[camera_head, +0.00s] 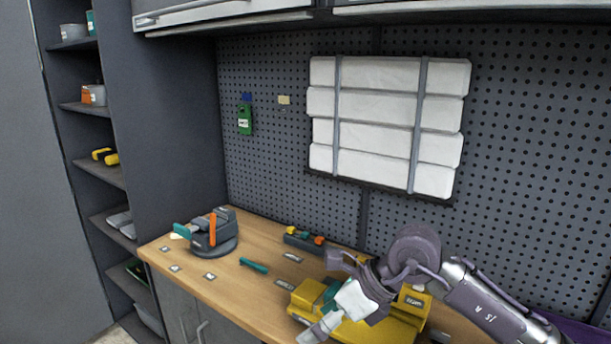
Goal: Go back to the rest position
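My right arm comes in from the lower right, and its gripper end (352,296) hangs over the yellow machine on the bench. The fingertips cannot be made out clearly, so I cannot tell whether it is open or shut. I see nothing clearly held in it. Whether it touches the yellow machine is unclear. My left arm and gripper are not in view. A white slatted panel (388,118) with two vertical grey bars is on the pegboard wall, above and apart from my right arm.
The wooden workbench (222,290) holds a vise (213,233), a teal-handled tool (254,266), a small tool tray (304,241) and the yellow machine (385,328), partly hidden by my arm. Shelves (100,172) stand at left. Wall cabinets (235,12) hang above.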

